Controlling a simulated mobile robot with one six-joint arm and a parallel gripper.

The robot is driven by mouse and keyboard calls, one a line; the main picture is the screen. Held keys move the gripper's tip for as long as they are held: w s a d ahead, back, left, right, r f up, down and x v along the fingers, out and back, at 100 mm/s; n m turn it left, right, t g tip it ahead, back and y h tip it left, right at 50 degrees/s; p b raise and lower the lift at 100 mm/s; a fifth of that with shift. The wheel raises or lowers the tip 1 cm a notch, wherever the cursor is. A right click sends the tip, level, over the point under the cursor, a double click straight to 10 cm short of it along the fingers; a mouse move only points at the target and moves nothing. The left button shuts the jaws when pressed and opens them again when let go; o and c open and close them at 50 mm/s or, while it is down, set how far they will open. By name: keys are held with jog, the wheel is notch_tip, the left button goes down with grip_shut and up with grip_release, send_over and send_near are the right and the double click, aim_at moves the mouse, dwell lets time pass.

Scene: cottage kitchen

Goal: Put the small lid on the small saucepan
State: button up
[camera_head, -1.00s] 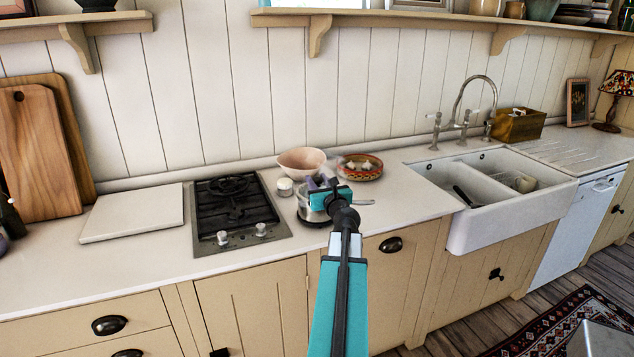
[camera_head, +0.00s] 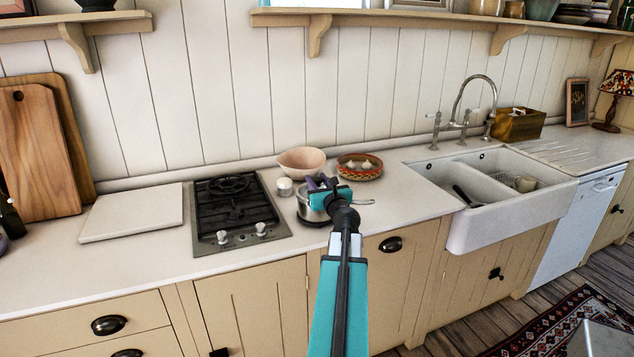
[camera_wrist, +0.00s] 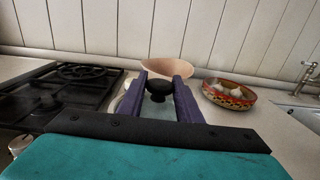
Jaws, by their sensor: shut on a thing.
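The small saucepan (camera_head: 308,213) stands on the counter just right of the hob in the head view, its handle pointing right. My gripper (camera_head: 318,184) is right over it and hides much of its top. In the wrist view my gripper (camera_wrist: 164,88) has its two purple fingers on either side of the dark knob (camera_wrist: 159,86) of the small lid. A little of the lid's pale, glassy surface (camera_wrist: 151,106) shows below the knob. The lid is at the saucepan's top; I cannot tell whether it rests fully on the rim.
A pink bowl (camera_head: 301,161) and a red patterned dish (camera_head: 359,173) with pale items stand behind the saucepan. A small white jar (camera_head: 285,187) is near its left. The black hob (camera_head: 236,208) lies left and the white sink (camera_head: 493,190) right.

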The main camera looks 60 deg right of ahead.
jog(key=shift+f+b, duration=0.35)
jog(key=shift+f, duration=0.05)
dwell(0.6)
jog(key=o, duration=0.9)
